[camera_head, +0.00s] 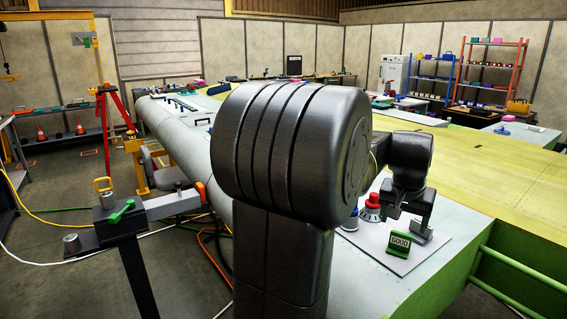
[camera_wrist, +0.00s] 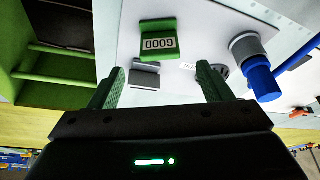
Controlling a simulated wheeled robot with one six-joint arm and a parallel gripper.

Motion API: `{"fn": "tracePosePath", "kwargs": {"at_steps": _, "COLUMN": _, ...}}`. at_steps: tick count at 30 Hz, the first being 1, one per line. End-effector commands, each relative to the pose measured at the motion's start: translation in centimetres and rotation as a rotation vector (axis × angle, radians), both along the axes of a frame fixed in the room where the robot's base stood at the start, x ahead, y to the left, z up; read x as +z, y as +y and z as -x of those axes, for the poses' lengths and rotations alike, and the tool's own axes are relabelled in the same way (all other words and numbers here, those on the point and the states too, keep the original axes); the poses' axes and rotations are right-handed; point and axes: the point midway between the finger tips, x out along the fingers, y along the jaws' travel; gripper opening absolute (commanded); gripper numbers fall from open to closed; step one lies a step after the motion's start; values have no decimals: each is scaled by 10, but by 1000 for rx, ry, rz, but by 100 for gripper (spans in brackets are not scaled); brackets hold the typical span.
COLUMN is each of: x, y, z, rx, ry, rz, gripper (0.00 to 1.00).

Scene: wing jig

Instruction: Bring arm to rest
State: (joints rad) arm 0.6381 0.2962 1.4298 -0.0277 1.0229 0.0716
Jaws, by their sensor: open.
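My gripper (camera_wrist: 158,80) is open, with two green fingers spread apart and nothing between them. In the head view my dark wrist hangs over the right part of a white plate, and my fingers are hard to make out there.
A red knob on a grey base (camera_head: 373,201) and a blue-topped grey cylinder (camera_head: 350,222) share the plate. A green rail (camera_head: 520,265) edges the right side. The long pale wing surface (camera_head: 480,165) stretches behind. A stand with a clamp (camera_head: 120,215) is on the left.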

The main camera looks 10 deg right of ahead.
Motion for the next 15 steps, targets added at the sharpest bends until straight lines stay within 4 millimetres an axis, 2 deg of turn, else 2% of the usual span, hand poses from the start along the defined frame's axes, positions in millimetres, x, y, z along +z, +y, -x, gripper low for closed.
{"fn": "tracePosePath", "kwargs": {"at_steps": 14, "x": -89, "y": -22, "z": -26, "rx": 0, "ry": 3, "rz": -3, "gripper": 72}}
{"fn": "tracePosePath", "kwargs": {"at_steps": 15, "x": -77, "y": -22, "z": -26, "rx": 0, "ry": -2, "rz": 1, "gripper": 72}}
